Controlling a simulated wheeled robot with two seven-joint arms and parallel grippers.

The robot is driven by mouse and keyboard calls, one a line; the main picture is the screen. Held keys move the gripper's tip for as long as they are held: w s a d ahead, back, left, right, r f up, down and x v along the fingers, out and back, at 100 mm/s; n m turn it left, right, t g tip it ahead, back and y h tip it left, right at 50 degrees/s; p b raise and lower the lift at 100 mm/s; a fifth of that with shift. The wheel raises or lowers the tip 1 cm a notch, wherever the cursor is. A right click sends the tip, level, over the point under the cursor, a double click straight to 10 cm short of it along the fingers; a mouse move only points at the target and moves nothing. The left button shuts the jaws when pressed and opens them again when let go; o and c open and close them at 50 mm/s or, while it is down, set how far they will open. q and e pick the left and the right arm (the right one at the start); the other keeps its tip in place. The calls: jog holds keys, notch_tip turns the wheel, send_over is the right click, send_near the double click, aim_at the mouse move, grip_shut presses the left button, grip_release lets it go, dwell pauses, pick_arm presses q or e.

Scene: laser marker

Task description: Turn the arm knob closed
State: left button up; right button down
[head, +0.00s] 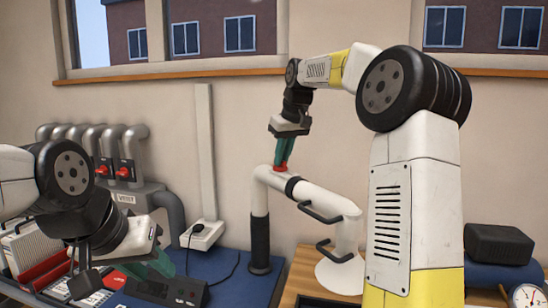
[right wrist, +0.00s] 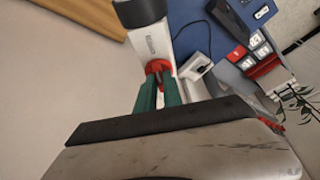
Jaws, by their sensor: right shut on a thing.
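The arm knob (right wrist: 158,66) is red and sits on the white jointed arm (head: 325,200). In the right wrist view it lies between the green fingertips of my right gripper (right wrist: 158,88). My right gripper is shut on the knob. My left gripper (head: 150,268) is at the lower left above the blue mat, apart from the knob; its finger gap is not clear.
The white arm has black handles (head: 320,212) and stands near a wooden surface. Grey pipes with red valve knobs (head: 124,172) stand at the back left. A white power socket (head: 203,235) with a black cable sits on the blue mat (head: 225,275). A dark box (head: 498,243) is at right.

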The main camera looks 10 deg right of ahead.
jog(key=m, duration=0.1)
jog(key=m+h, duration=0.1)
jog(key=m, duration=0.2)
jog(key=shift+a+t+h, duration=0.3)
jog(key=m+h, duration=0.1)
jog(key=m, duration=0.3)
jog(key=shift+a+m+h, duration=0.15)
jog(key=shift+m+h, duration=0.15)
jog(key=shift+h, duration=0.1)
jog(key=m, duration=0.2)
jog(key=m+g+h, duration=0.1)
jog(key=m, duration=0.1)
jog(key=shift+w+a+m, duration=0.15)
jog(key=shift+m, duration=0.15)
jog(key=shift+w+m+g+h, duration=0.1)
jog(key=shift+m+g+h, duration=0.3)
jog(key=shift+m, duration=0.7)
jog(key=shift+m+g+h, duration=0.3)
jog(key=shift+m+g, duration=0.1)
jog(key=shift+m, duration=0.7)
jog(key=c, duration=1.5)
grip_release()
